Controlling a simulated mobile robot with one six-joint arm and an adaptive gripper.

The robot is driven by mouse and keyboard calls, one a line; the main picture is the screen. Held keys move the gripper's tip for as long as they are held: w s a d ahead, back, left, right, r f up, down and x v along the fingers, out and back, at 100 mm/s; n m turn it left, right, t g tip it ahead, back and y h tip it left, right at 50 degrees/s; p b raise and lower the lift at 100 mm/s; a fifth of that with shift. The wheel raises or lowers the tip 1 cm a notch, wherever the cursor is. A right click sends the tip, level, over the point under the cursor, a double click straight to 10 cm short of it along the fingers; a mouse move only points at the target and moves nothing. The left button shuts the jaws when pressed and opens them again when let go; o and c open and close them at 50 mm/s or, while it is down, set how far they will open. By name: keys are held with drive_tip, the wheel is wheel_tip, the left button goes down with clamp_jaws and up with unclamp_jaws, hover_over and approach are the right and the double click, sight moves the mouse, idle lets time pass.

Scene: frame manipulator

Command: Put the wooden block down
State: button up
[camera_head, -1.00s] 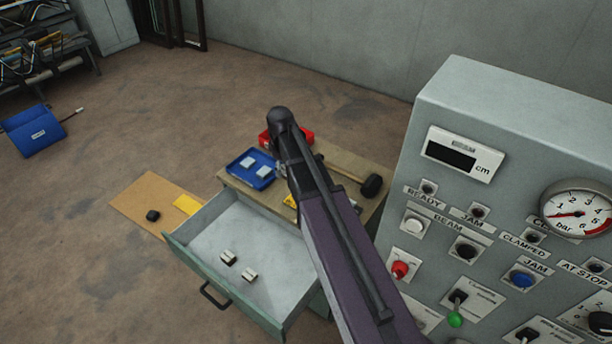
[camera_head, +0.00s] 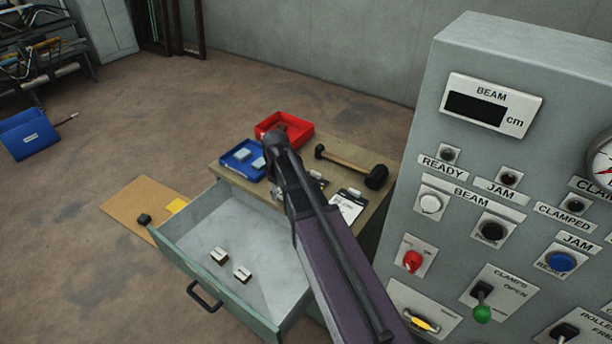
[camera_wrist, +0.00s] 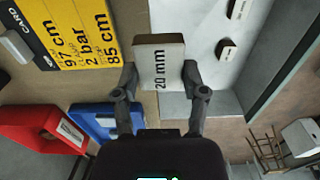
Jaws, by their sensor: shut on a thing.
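The wooden block (camera_wrist: 158,52), pale-faced with darker edges and marked "20 mm", is in my gripper (camera_wrist: 159,78) in the wrist view. The two dark fingers are shut on its left and right sides. In the head view my arm hides the block and most of my gripper, above the cabinet top near the open drawer. Whether the block touches any surface cannot be told.
The open drawer (camera_head: 204,240) holds two small blocks (camera_head: 219,256) (camera_head: 242,273). On the cabinet top are a blue tray (camera_head: 228,172) with pale pieces, a red tray (camera_head: 300,128), and a mallet (camera_head: 376,177). The control panel (camera_head: 450,60) stands close at right.

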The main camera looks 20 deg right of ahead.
drive_tip(key=shift+s+a+f+b, duration=0.1)
drive_tip(key=shift+f+b, duration=0.25)
drive_tip(key=shift+f, duration=0.25)
drive_tip(key=shift+s+a+f+b, duration=0.1)
drive_tip(key=shift+f+b, duration=0.2)
drive_tip(key=shift+f, duration=0.25)
drive_tip(key=w, duration=0.5)
drive_tip(key=w+d+f+b, duration=0.1)
drive_tip(key=w, duration=0.8)
drive_tip(key=shift+w+d+f, duration=0.15)
drive_tip(key=shift+w+d, duration=0.15)
drive_tip(key=shift+d, duration=0.05)
drive_tip(key=shift+w, duration=0.1)
drive_tip(key=shift+w, duration=0.25)
drive_tip(key=shift+w+d+f+b, duration=0.1)
drive_tip(key=shift+w+f+b, duration=0.1)
drive_tip(key=shift+f+b, duration=0.35)
drive_tip(key=shift+w+f+b, duration=0.15)
drive_tip(key=shift+f+b, duration=0.25)
drive_tip(key=shift+b, duration=0.15)
drive_tip(key=shift+f+b, duration=0.9)
drive_tip(key=shift+b, duration=0.05)
drive_tip(key=shift+f, duration=0.15)
